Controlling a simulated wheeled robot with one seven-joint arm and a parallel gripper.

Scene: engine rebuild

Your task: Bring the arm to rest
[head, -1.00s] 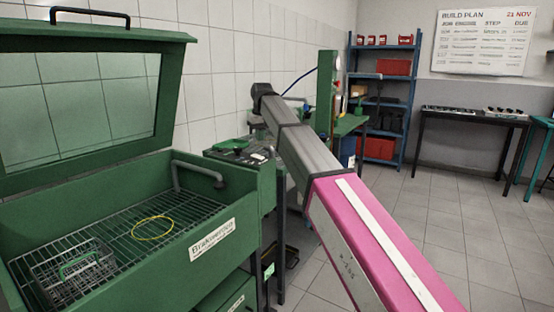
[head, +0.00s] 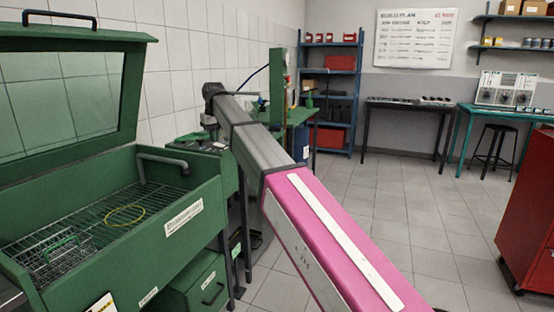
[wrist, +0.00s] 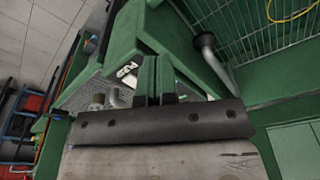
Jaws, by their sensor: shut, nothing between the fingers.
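My arm, with grey and pink links, stretches out past the green parts washer (head: 125,262) in the head view. Its far end bends down behind the washer's side, and my gripper is not clearly visible there. In the wrist view my gripper (wrist: 157,62) shows as two narrow fingers close together, shut and empty. Beyond the fingers is a green surface with a small white label. The washer's grille (wrist: 240,30) and grey pipe (wrist: 212,55) are at the upper right of that view, apart from the fingers.
A wire basket (head: 52,255) and a yellow ring (head: 125,215) lie on the washer's grille. A green bench with a green machine (head: 278,85) stands behind the arm. A blue shelf (head: 330,90), black table (head: 410,103), stool (head: 490,150) and red cabinet (head: 530,215) stand around clear tiled floor.

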